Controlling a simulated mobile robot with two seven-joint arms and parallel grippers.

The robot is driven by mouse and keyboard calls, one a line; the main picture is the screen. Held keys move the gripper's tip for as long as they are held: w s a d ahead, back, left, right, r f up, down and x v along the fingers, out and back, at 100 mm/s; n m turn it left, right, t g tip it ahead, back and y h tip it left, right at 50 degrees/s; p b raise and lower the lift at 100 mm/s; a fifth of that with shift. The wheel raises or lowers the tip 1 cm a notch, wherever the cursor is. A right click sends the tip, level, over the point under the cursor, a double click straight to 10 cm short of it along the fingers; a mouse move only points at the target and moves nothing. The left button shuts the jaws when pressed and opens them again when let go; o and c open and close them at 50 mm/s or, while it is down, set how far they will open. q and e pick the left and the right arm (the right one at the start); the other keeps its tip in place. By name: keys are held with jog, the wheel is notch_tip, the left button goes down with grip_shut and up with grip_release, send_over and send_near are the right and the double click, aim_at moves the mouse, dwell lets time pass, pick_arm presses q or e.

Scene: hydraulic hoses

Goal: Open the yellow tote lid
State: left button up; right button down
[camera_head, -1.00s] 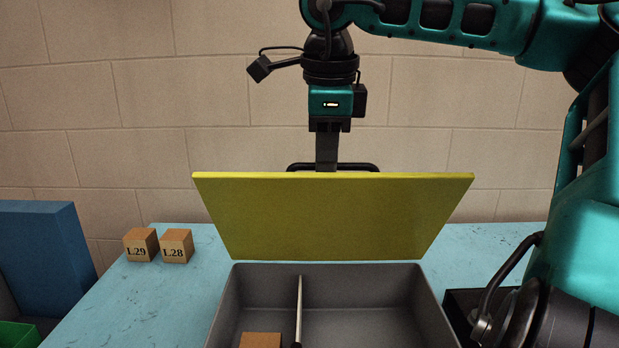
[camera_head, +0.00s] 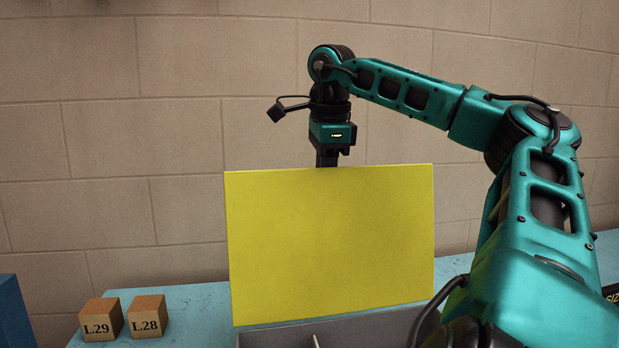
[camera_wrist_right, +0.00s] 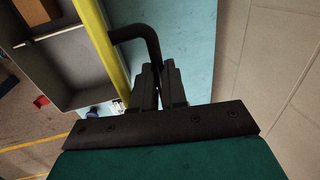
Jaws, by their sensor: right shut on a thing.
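The yellow lid (camera_head: 330,245) stands up steeply at the back of the grey tote (camera_head: 375,328), its broad face towards me in the head view. In the right wrist view the lid (camera_wrist_right: 99,42) shows as a thin yellow edge with a black bar handle (camera_wrist_right: 145,34) on its outer side. My right gripper (camera_head: 326,160) reaches down behind the lid's top edge. In the wrist view its fingers (camera_wrist_right: 158,88) are shut on the handle. The handle is hidden behind the lid in the head view. My left gripper is not in view.
Two wooden blocks, L29 (camera_head: 101,320) and L28 (camera_head: 147,316), stand left of the tote on the light blue table (camera_head: 195,295). A blue object (camera_head: 12,315) is at the far left. A block wall (camera_head: 130,140) rises behind. A divider (camera_wrist_right: 50,35) crosses the tote.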

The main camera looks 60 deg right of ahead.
jog(key=shift+w+d+f, duration=0.2)
jog(key=shift+w+f, duration=0.05)
jog(key=shift+f, duration=0.1)
jog(key=c, duration=1.2)
grip_release()
jog(key=shift+o, duration=0.2)
notch_tip(320, 180, up, 14)
jog(key=s+a+p, duration=0.1)
jog(key=a+p, duration=0.1)
jog(key=shift+s+f, duration=0.2)
jog(key=shift+s, duration=0.2)
